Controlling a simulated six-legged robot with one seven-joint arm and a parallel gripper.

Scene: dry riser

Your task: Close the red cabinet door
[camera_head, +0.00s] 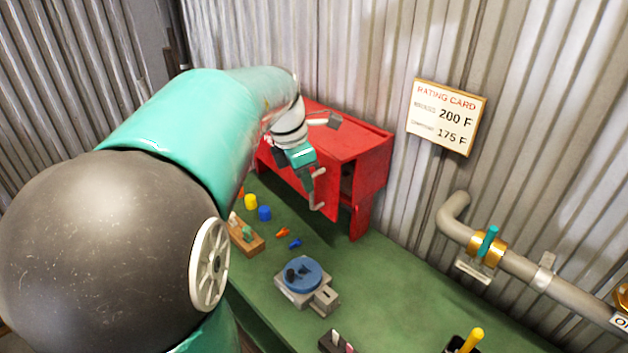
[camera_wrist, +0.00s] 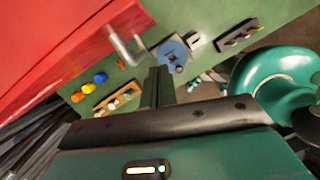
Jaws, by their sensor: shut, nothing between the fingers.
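The red cabinet (camera_head: 352,143) stands on the green bench against the corrugated wall. Its red door (camera_head: 329,192) is partly open, with a dark gap at its right side. A pale bar handle (camera_head: 317,206) is on the door. In the wrist view, the red door (camera_wrist: 50,45) fills the upper left and its metal handle (camera_wrist: 124,50) points toward the bench. My gripper (camera_head: 309,184) is in front of the door, close to the handle. Its fingers (camera_wrist: 158,84) are shut and empty, beside the handle; contact cannot be told. My arm hides the cabinet's left part.
A blue round device (camera_head: 302,274) sits on the bench (camera_head: 385,290). Yellow (camera_head: 250,202) and blue (camera_head: 264,213) knobs and a wooden block (camera_head: 246,239) lie left of it. A pipe with a teal-handled valve (camera_head: 487,245) runs along the right wall, below a rating card (camera_head: 446,116).

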